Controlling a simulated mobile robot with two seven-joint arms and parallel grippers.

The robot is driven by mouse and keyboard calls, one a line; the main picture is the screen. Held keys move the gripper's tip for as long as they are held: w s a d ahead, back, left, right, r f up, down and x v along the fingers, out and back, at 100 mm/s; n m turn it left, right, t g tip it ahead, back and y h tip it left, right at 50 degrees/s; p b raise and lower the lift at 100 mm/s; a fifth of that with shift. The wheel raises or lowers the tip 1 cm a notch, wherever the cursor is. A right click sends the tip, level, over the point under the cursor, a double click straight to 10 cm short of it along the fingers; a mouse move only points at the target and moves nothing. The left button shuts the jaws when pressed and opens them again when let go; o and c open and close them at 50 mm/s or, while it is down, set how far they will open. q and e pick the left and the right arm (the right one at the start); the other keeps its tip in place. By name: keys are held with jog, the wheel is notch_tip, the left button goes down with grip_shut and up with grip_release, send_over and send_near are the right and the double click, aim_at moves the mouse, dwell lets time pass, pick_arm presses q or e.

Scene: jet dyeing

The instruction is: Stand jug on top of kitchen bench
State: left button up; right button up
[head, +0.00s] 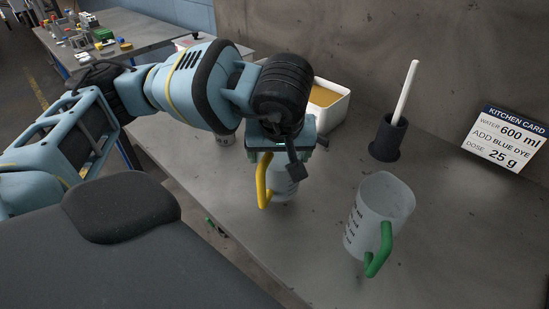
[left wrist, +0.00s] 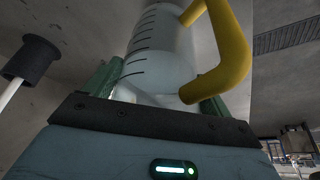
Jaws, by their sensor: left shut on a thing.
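A clear jug with a yellow handle (head: 264,181) is at the middle of the grey bench (head: 330,260). My left gripper (head: 281,150) is over it from above and shut on it, hiding its top. In the left wrist view the yellow-handled jug (left wrist: 162,45) fills the space between the green fingers, its graduation marks showing. I cannot tell whether its base touches the bench. A second clear jug with a green handle (head: 380,212) stands upright to the right, apart from the gripper. My right gripper is not in view.
A dark holder (head: 388,138) with a white rod stands behind the jugs. A white tub with yellowish contents (head: 328,100) is behind my gripper. A kitchen card (head: 507,138) leans at the back right wall. The bench's front right is clear.

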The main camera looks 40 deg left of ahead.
pick_arm(q)
jog(key=shift+w+a, duration=0.2)
jog(key=shift+a, duration=0.05)
jog(key=shift+a, duration=0.1)
jog(key=shift+s+x, duration=0.15)
jog(key=shift+x, duration=0.85)
jog(key=shift+s+x, duration=0.1)
jog(key=shift+x, duration=0.85)
jog(key=o, duration=1.4)
jog(key=shift+f, duration=0.15)
jog(key=shift+o, duration=0.2)
jog(key=shift+r, duration=0.3)
jog(key=p+v, duration=0.1)
jog(key=v, duration=1)
jog(key=shift+s+d+r, duration=0.2)
jog(key=shift+r, duration=0.1)
